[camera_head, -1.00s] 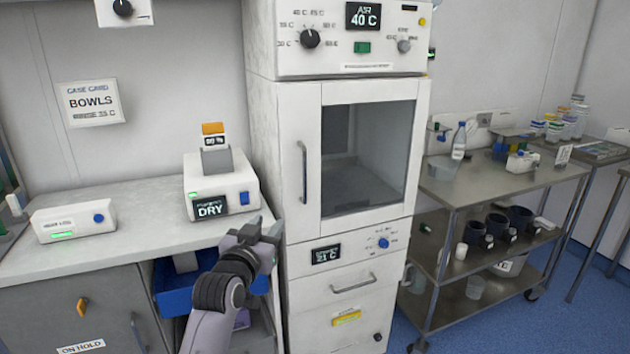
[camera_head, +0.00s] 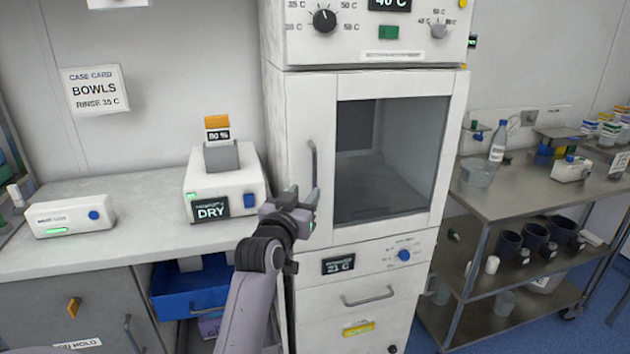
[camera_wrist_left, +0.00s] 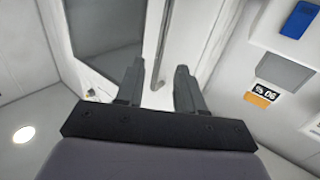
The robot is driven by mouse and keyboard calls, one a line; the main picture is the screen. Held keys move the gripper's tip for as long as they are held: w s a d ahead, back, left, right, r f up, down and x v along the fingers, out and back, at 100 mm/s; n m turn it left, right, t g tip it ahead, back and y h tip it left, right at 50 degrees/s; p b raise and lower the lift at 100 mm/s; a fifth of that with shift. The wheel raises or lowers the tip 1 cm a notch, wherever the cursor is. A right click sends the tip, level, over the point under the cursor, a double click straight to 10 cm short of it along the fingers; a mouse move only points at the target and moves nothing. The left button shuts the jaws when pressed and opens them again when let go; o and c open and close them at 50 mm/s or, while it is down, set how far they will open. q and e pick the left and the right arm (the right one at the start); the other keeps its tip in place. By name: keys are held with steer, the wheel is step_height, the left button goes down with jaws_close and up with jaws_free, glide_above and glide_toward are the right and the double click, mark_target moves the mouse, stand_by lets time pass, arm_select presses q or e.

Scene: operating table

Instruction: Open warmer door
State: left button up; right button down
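The warmer (camera_head: 300,100) is a tall white cabinet. Its door (camera_head: 390,222), with a dark glass window (camera_head: 385,160), is closed. A vertical grey bar handle (camera_head: 313,165) is on the door's left side. My left gripper (camera_head: 306,198) is in front of the lower end of the handle, with its fingers apart. In the left wrist view the open fingers (camera_wrist_left: 158,85) point toward the door, and the handle (camera_wrist_left: 164,40) runs between them, farther off. Contact with the handle does not show. My right gripper is in neither view.
A white counter (camera_head: 110,230) with a DRY unit (camera_head: 225,185) and a small white box (camera_head: 70,215) is to the left. An open blue drawer (camera_head: 190,300) is below it. A steel cart (camera_head: 520,195) with bottles and cups stands to the right.

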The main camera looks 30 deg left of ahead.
mark_target(313, 182)
arm_select(q)
steer(key=shift+x, duration=3)
jaws_close()
